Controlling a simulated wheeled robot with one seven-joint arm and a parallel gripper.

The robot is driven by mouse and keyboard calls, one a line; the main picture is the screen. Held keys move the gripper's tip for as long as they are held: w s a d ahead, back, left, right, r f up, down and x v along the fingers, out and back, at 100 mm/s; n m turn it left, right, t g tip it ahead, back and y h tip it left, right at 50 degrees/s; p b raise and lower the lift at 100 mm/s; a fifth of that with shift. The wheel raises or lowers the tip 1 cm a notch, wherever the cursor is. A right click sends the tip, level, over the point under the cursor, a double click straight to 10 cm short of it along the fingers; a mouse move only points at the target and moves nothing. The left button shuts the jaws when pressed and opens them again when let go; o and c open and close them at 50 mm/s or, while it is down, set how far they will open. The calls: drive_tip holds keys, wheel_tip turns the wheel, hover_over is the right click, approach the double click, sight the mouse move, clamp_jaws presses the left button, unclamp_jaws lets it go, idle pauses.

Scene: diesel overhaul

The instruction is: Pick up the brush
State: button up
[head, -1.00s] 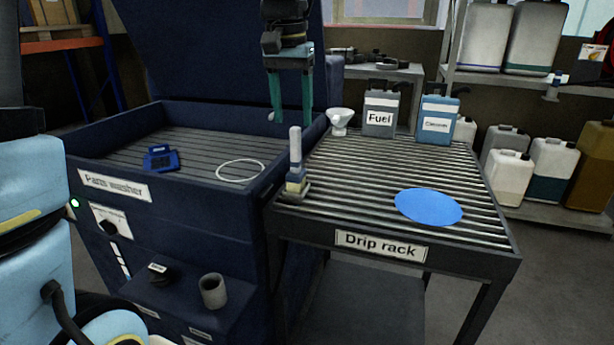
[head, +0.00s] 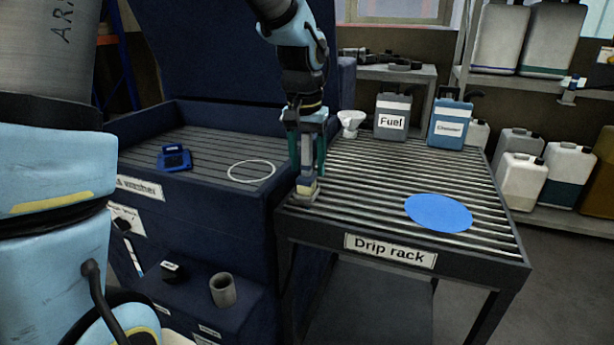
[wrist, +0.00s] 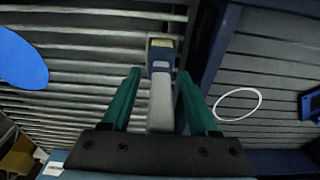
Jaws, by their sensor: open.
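The brush (head: 306,190) stands upright at the left edge of the drip rack (head: 372,243), with a pale handle on top and a blue and yellow lower part. My gripper (head: 307,172) is over it with its green fingers pointing down on either side of the handle. In the wrist view the brush (wrist: 161,90) lies between the two open fingers of my gripper (wrist: 157,85), with a gap visible at each side.
The parts washer (head: 137,189) stands at left, holding a blue object (head: 174,158) and a white ring (head: 251,171). A blue disc (head: 438,212) lies on the rack. A white funnel (head: 350,123), a fuel can (head: 391,118) and a cleaner can (head: 449,122) stand at the rack's back.

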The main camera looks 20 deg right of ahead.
clamp_jaws()
idle(0.4)
